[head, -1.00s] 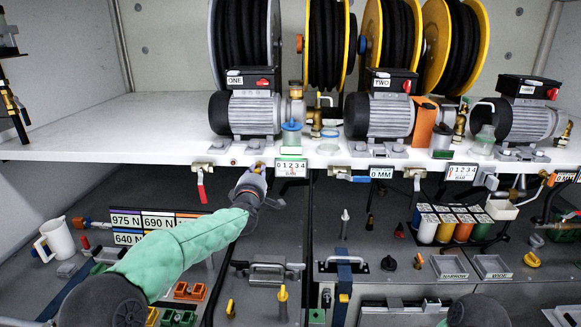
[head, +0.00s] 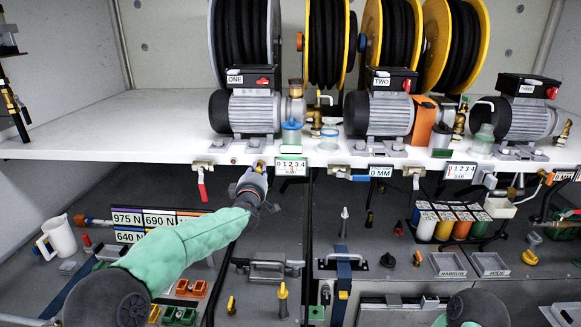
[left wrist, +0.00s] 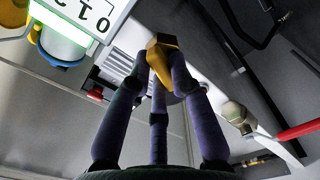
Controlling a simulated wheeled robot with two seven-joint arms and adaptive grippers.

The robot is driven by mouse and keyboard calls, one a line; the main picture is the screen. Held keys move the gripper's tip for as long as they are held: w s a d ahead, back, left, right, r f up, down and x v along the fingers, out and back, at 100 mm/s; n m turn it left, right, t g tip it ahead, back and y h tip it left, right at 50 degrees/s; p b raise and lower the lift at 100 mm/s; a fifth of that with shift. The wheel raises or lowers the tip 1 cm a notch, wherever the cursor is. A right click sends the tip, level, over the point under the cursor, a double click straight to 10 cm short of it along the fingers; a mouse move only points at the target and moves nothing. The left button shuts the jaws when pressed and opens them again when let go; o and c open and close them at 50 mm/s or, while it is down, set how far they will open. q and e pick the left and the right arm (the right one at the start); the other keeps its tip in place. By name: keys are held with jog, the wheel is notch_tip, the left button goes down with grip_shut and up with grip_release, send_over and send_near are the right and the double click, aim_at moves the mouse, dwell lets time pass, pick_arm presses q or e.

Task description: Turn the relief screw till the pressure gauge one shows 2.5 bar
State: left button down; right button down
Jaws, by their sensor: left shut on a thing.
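My left gripper (head: 258,170) reaches up to the front edge of the white shelf, below motor ONE. In the left wrist view my left gripper (left wrist: 163,75) has its fingers closed around a small brass-yellow knob, which looks like the relief screw (left wrist: 165,42). The fingers hide part of the screw. Pressure gauge one (head: 291,167), a white plate marked 0 to 4, hangs just right of the gripper. The gauge (left wrist: 92,18) also shows upside down at the upper left of the wrist view. I cannot read its pointer. My right gripper is not in view.
A red-handled valve (head: 202,185) hangs left of the gripper. Motor ONE (head: 245,112) stands on the shelf (head: 90,140) above. A second gauge (head: 461,171) hangs further right.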

pick_arm(q)
jog(key=shift+d+f+m+p, duration=0.25)
jog(key=shift+f+m+p, duration=0.2)
jog(key=shift+f+m, duration=0.6)
jog(key=shift+r, duration=0.2)
jog(key=shift+m, duration=0.35)
jog(key=c, duration=1.2)
grip_release()
jog(key=shift+a+r, duration=0.1)
jog(key=shift+r, duration=0.3)
jog(key=shift+r, duration=0.1)
jog(key=s+b, duration=0.3)
jog(key=s, duration=0.5)
jog(key=shift+r, duration=0.15)
